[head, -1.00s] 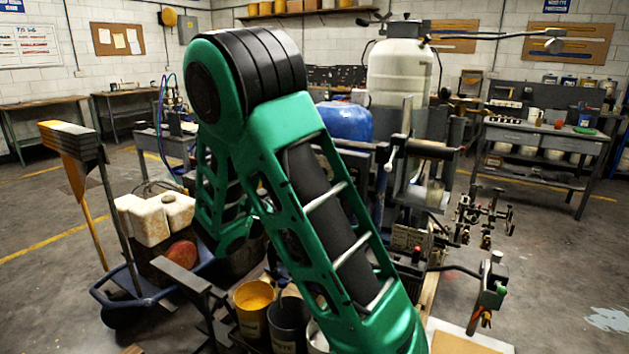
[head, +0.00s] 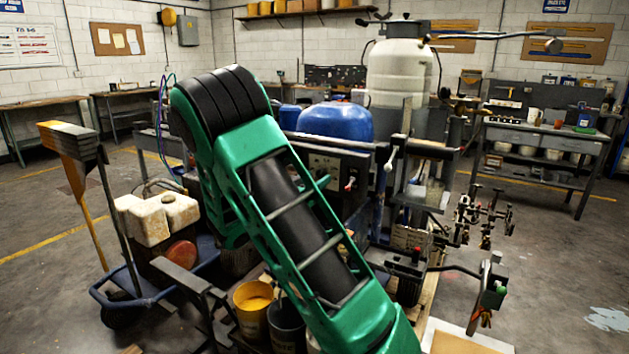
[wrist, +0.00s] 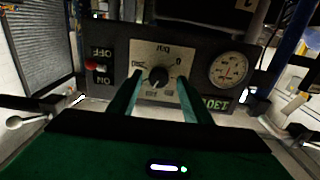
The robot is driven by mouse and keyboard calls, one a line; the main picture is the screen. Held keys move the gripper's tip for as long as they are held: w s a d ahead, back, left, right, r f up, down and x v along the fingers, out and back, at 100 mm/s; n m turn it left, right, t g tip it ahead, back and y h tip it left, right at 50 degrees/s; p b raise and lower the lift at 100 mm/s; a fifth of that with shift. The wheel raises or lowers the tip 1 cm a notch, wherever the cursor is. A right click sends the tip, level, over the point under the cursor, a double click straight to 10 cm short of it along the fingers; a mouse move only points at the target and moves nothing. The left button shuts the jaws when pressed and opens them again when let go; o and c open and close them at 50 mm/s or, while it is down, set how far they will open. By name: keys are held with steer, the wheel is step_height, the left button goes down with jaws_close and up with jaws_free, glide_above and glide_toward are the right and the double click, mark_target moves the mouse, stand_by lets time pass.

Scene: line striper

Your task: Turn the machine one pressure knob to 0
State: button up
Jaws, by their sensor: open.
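In the wrist view, a round black knob (wrist: 157,76) sits on a pale square plate (wrist: 147,51) with lettering around it. A 0-like mark is at the plate's upper right. The knob's exact pointer direction is too small to tell. My gripper (wrist: 160,82) is open, its two green fingers on either side of the knob with gaps visible. I cannot tell whether the fingertips touch the panel. In the head view, the machine's dark control panel (head: 345,166) shows below the blue tank (head: 336,122); my arm partly hides it.
In the wrist view, a red switch (wrist: 95,66) is left of the knob plate and a round gauge (wrist: 228,70) is right of it. Lever ends flank the panel. In the head view, buckets (head: 253,307) and a cart (head: 150,290) stand near my arm.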

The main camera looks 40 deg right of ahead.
steer(key=shift+w+d, duration=0.2)
steer(key=shift+d, duration=0.45)
steer(key=c, duration=1.1)
steer(key=shift+o, duration=0.2)
